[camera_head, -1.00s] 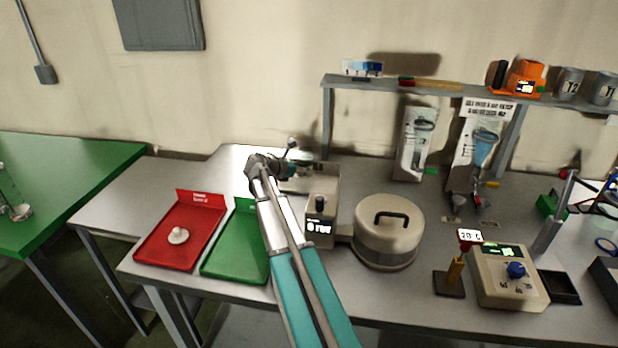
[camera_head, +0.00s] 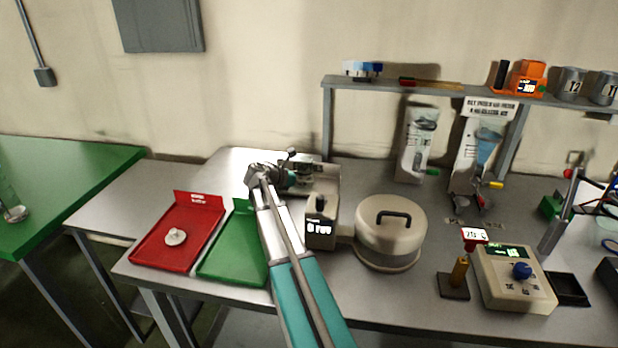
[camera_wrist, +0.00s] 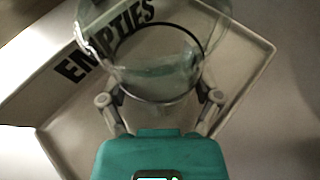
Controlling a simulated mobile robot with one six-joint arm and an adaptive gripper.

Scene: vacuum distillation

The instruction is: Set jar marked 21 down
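A clear glass jar (camera_wrist: 160,72) with a dark ring fills the upper middle of the wrist view, over a pale tray marked EMPTIES (camera_wrist: 240,78). No number on the jar can be read. My gripper (camera_wrist: 160,99) has its two fingers spread, one on each side of the jar's near end. I cannot tell whether the fingers press on the glass or stand just clear of it, nor whether the jar touches the tray floor. In the head view my gripper (camera_head: 298,177) is at the back of the bench, and the jar is too small to make out.
A grey box with a Torr display (camera_head: 320,228) and a lidded round vessel (camera_head: 390,235) stand right of my arm. A red tray (camera_head: 160,245) with a white piece and a green tray (camera_head: 232,258) lie left. A shelf (camera_head: 430,86) runs along the back.

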